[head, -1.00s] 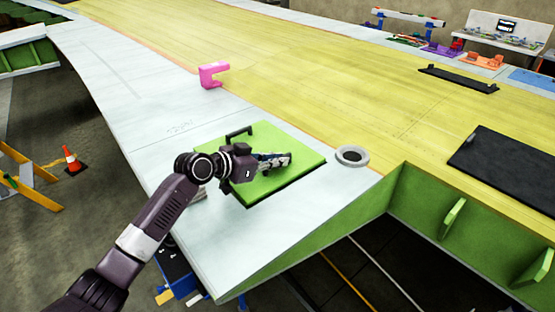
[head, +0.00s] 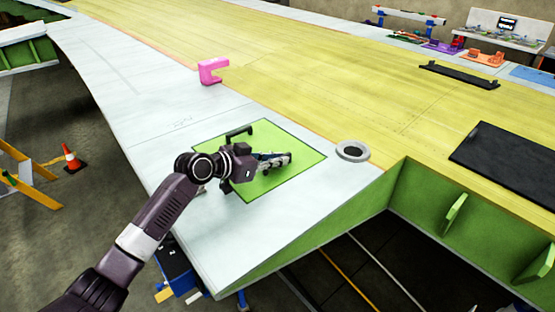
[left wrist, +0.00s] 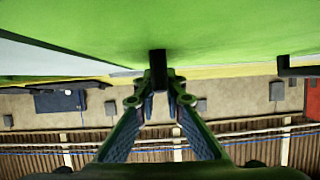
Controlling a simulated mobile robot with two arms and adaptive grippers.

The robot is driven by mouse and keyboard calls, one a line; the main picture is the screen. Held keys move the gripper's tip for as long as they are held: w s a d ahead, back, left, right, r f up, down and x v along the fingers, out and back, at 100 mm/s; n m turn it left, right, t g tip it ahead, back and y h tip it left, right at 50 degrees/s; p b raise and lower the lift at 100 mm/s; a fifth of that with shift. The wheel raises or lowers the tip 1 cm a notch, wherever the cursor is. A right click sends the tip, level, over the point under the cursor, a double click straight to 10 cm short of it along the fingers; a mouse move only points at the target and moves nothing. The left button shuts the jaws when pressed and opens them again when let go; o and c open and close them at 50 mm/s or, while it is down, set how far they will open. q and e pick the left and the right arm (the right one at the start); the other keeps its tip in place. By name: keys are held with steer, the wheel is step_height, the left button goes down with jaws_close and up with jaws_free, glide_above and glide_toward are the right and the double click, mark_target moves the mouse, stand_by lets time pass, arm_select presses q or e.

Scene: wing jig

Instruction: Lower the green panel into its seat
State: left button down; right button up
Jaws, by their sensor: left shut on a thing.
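The green panel (head: 300,160) lies in the white wing skin (head: 150,100), and its edges look level with the skin around it. A black handle (head: 240,131) stands on its far left part. My left gripper (head: 284,161) is low over the panel's middle. In the left wrist view, its fingers (left wrist: 158,85) are shut on a black handle (left wrist: 158,64) on the panel (left wrist: 190,30). In the head view, that handle is hidden by the gripper. The rim of the seat under the panel is not visible. My right gripper is not in view.
A pink bracket (head: 212,71) stands on the wing beyond the panel. A grey ring (head: 352,151) lies just right of it. Black plates (head: 510,160) lie on the yellow skin at right. An orange cone (head: 72,158) stands on the floor at left.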

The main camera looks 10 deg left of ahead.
arm_select(q)
steer(key=c, duration=1.9)
jaws_free()
steer(key=shift+c, duration=0.2)
steer(key=shift+s+f, duration=0.1)
steer(key=v, duration=1.2)
